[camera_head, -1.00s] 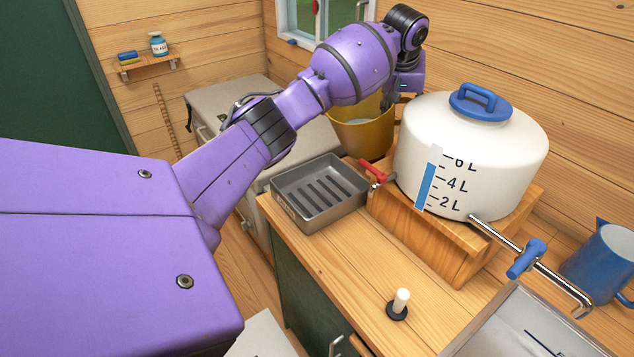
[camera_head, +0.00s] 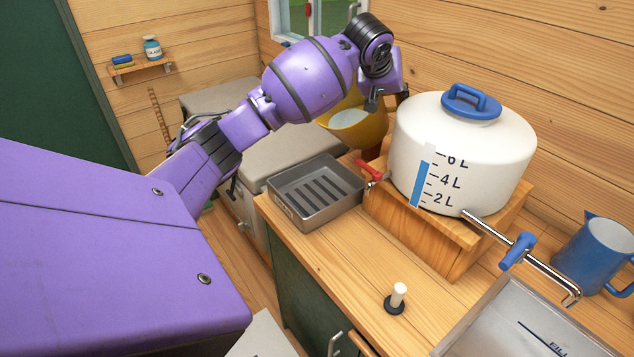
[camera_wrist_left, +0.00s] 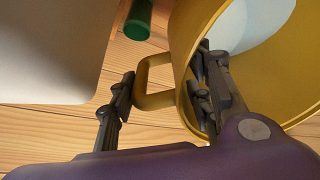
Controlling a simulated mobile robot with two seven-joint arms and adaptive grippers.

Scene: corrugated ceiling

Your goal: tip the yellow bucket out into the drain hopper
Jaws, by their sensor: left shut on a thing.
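The yellow bucket (camera_head: 372,134) is behind the grey slotted drain hopper (camera_head: 315,215), beside the white tank. It is tilted, and pale liquid shows inside it. My left gripper (camera_head: 386,98) is at the bucket's upper right side, partly hidden by its own wrist. In the left wrist view the bucket (camera_wrist_left: 183,40) has a side handle (camera_wrist_left: 155,75) between the two fingers of my left gripper (camera_wrist_left: 160,95), which is shut on the bucket. The hopper is on the counter's back left corner; its slotted floor looks empty. My right gripper is out of view.
The white tank (camera_head: 460,150) on its wooden stand (camera_head: 430,235) is close right of the bucket, with a red tap (camera_head: 370,170) towards the hopper. A blue jug (camera_head: 595,255), a metal basin (camera_head: 500,325) and a small white peg (camera_head: 398,295) are further right and front.

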